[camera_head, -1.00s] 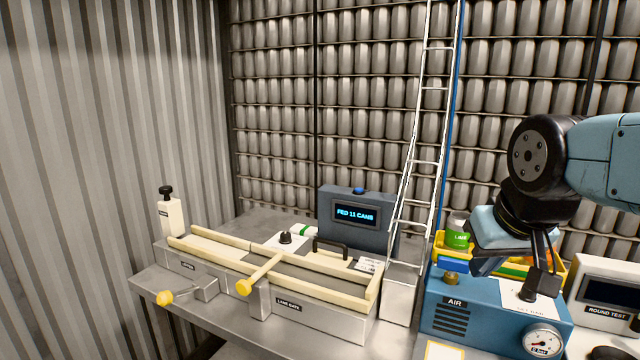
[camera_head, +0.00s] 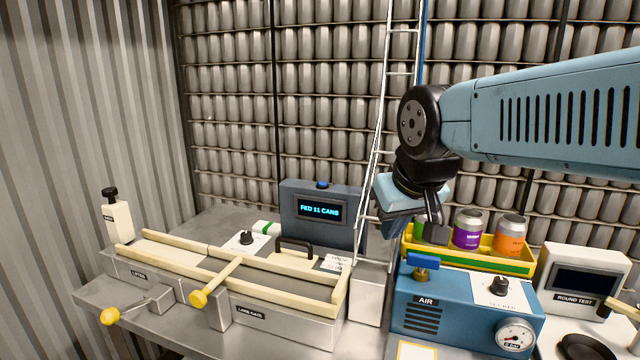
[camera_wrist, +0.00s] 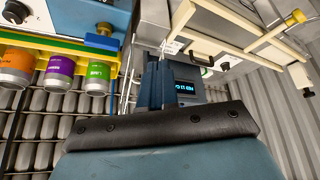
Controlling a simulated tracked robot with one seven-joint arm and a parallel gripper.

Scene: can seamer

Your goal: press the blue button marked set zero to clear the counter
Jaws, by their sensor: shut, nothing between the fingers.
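The blue button (camera_head: 322,184) sits on top of the dark grey counter box (camera_head: 290,215). The box's display (camera_head: 320,210) reads "FED 11 CANS". In the wrist view the display (camera_wrist: 187,87) shows upside down just right of my fingers, and the button cannot be made out. My gripper (camera_head: 434,236) is shut and empty, pointing down to the right of the counter box, in front of the yellow can tray. It is apart from the button. In the wrist view my gripper (camera_wrist: 158,62) overlaps part of the counter box.
A white ladder-like can chute (camera_head: 382,150) rises between counter and gripper. A yellow tray (camera_head: 485,262) holds cans behind the blue AIR box (camera_head: 408,312). A lane with cream rails (camera_head: 180,258) and a black handle (camera_head: 296,244) lies before the counter.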

